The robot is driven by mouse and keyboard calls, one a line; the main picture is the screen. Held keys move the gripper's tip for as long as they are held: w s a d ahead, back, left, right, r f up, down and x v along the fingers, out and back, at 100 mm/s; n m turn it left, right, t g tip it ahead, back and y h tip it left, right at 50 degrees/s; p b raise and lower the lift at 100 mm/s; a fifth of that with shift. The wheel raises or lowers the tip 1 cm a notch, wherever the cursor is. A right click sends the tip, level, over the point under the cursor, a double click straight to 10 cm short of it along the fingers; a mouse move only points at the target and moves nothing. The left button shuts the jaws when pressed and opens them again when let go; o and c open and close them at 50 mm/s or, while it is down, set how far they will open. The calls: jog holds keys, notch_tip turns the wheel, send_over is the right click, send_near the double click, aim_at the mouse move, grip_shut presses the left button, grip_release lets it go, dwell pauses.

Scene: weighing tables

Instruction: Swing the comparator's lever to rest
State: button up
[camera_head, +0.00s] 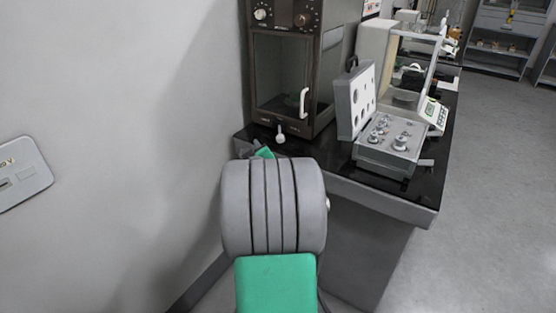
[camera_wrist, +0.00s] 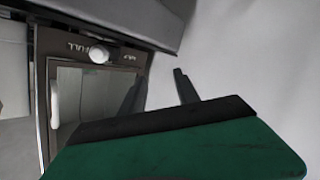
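The comparator (camera_head: 317,70) is a tall dark brown cabinet with a glass door and a white door handle (camera_head: 304,102). Its lever (camera_head: 281,134) ends in a pale round knob at the bottom middle of the front, between small labels. The wrist view shows the cabinet upside down, with the lever knob (camera_wrist: 98,54) at upper left beside white lettering. My gripper (camera_wrist: 160,72) has its two dark fingers apart with nothing between them. The fingers are to the right of the knob, near the cabinet's edge and apart from it. In the head view my arm hides most of the gripper.
The comparator stands on a black-topped bench (camera_head: 385,192). An open grey weight case (camera_head: 390,150) lies to its right, with a glass-sided balance (camera_head: 376,45) behind. A plain wall (camera_head: 110,90) is close on the left. Open floor (camera_head: 490,190) lies right of the bench.

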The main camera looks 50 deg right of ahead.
aim_at(280, 136)
jog(key=s+d+h, duration=0.1)
jog(key=s+d, duration=0.1)
jog(key=d, duration=0.1)
jog(key=s+d+f+h, duration=0.1)
jog(key=d, duration=0.2)
jog(key=s+d+m+h+b, duration=0.1)
jog(key=s+d, duration=0.1)
jog(key=d, duration=0.1)
jog(key=shift+s+f+h, duration=0.3)
jog(key=shift+h, duration=0.1)
jog(key=x, duration=0.7)
jog(key=shift+w, duration=0.1)
jog(key=shift+c, duration=0.5)
grip_shut()
